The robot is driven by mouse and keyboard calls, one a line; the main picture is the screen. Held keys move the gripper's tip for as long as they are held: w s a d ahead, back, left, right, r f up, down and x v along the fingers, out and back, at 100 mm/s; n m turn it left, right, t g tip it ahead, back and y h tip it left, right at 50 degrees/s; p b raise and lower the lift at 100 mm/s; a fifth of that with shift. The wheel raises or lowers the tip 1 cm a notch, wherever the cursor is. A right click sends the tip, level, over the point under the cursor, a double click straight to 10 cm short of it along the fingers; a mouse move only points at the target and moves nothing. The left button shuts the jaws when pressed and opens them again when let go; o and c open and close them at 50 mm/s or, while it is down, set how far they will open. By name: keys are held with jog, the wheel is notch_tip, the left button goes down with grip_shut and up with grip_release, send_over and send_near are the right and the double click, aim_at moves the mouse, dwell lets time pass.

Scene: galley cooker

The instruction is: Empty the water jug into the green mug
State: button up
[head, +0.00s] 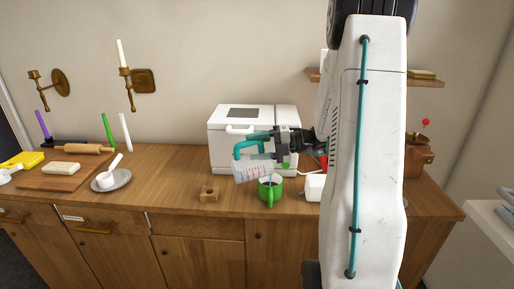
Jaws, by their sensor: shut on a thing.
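The water jug (252,173) is clear with red markings and hangs tilted above the counter, up and to the left of the green mug. My gripper (262,145) has teal fingers and is shut on the jug at its upper side. The exact grip is too small to make out. The green mug (270,190) stands upright on the wooden counter near its front edge, with its handle towards me. The jug's lower right part is close to the mug's rim. I cannot tell whether water is flowing or how much is in either.
A white countertop appliance (228,148) stands behind the jug. A small wooden block (209,195) lies left of the mug, and a white box (314,187) is to its right. A plate (119,181) and a cutting board (50,176) are farther left. My arm hides part of the right counter.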

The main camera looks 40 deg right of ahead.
jog(key=shift+d, duration=0.1)
dwell(0.3)
jog(key=shift+s+d+f+t+y, duration=0.1)
jog(key=shift+s+d+t+y, duration=0.1)
jog(key=shift+t+y, duration=0.1)
jog(key=shift+d+f, duration=0.1)
jog(key=shift+d, duration=0.05)
dwell(1.1)
jog(key=shift+s+d+t+y, duration=0.15)
jog(key=shift+d+t+y, duration=0.05)
jog(key=shift+t+y, duration=0.1)
dwell(0.8)
